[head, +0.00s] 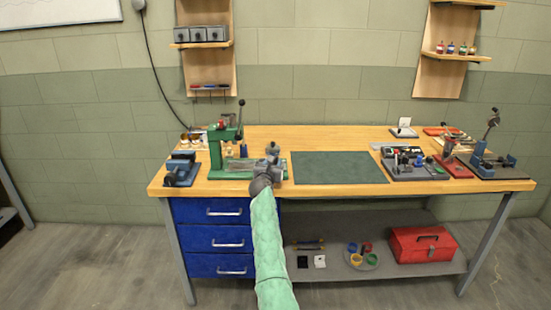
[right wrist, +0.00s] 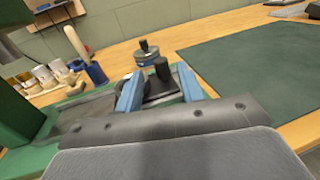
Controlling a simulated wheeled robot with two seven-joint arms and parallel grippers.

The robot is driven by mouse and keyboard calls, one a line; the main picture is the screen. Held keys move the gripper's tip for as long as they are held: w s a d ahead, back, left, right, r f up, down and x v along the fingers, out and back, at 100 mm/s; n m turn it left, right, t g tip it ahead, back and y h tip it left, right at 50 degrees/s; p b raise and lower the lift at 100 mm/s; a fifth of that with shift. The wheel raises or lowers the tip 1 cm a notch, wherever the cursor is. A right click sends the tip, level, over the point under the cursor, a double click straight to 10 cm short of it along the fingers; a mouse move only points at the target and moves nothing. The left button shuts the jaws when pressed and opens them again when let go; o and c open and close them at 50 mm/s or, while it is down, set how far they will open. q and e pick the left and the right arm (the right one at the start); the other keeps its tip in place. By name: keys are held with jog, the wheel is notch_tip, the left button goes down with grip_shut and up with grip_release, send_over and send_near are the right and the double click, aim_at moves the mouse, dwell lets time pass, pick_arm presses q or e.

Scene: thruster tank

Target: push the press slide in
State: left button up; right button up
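The green press (head: 225,142) stands at the back left of the bench, its lever upright. Its green base (head: 232,174) runs to the right with a grey slide. In the right wrist view, the slide's dark plate (right wrist: 158,90) carries a black upright knob (right wrist: 162,68). My right gripper (head: 272,172) is over the right end of the base. Its blue fingers (right wrist: 160,92) are apart, one on each side of the knob, with gaps beside it. Whether they touch the plate's edges I cannot tell. My left gripper is not in view.
A round blue-grey tin (right wrist: 147,56) with a black knob stands just behind the slide. A blue vise (head: 181,170) is left of the press. A dark green mat (head: 338,168) lies clear to the right. A grey tray of parts (head: 410,163) is farther right.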

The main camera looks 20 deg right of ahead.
aim_at(276, 157)
jog(key=shift+x, duration=2.95)
grip_shut()
